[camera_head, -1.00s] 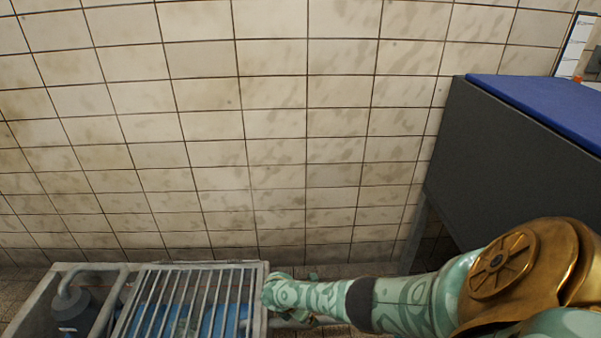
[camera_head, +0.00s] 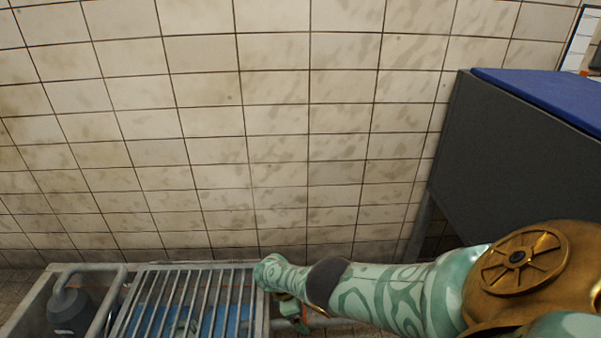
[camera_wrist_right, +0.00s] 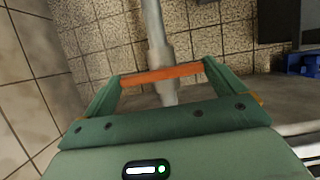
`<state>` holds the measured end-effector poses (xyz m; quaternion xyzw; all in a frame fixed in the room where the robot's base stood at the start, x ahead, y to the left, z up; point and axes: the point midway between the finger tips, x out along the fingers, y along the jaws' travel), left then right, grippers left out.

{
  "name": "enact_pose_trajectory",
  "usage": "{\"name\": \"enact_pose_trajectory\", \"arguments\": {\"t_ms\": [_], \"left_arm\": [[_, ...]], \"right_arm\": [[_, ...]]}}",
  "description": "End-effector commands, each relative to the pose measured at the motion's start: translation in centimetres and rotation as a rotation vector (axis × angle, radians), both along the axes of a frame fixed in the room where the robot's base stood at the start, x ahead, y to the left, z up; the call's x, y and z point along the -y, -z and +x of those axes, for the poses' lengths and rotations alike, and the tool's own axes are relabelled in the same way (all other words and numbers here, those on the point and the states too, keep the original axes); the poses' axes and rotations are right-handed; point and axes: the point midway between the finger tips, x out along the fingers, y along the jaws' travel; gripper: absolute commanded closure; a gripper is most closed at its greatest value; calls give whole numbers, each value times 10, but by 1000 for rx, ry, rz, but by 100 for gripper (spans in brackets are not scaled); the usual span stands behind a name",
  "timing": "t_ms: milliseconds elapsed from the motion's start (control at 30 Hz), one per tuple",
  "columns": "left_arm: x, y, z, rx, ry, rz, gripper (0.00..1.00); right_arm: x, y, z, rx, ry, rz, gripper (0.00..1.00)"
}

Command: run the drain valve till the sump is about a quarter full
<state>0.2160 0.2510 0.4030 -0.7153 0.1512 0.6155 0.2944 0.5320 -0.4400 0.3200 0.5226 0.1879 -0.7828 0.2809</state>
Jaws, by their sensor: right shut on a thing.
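The sump is a grey tank (camera_head: 140,267) at the lower left of the head view. Blue liquid (camera_head: 232,322) shows between the bars of its grate (camera_head: 190,290); its depth cannot be read. My right gripper (camera_head: 292,312) is low beside the tank's right edge, partly hidden by my wrist. My left gripper is not in view.
A dark grey bench (camera_head: 510,150) with a blue top (camera_head: 550,100) stands at the right. The tiled wall (camera_head: 270,130) is behind. A grey rounded object (camera_head: 68,305) sits in the tank's open left part. A blue object (camera_wrist_right: 303,63) shows at the wrist view's right.

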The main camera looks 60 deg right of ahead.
Motion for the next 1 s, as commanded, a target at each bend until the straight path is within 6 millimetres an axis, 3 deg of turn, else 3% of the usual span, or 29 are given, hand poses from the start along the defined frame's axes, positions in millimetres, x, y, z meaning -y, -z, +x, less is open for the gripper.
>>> {"name": "enact_pose_trajectory", "arguments": {"t_ms": [633, 667, 867, 1000], "left_arm": [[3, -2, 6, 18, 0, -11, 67], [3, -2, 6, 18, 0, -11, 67], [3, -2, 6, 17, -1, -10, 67], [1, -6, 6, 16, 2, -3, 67]], "right_arm": [[0, 1, -1, -3, 53, 2, 28], [0, 1, -1, -3, 53, 2, 0], [0, 0, 0, -1, 50, 1, 0], [-2, -10, 4, 3, 49, 1, 0]]}}
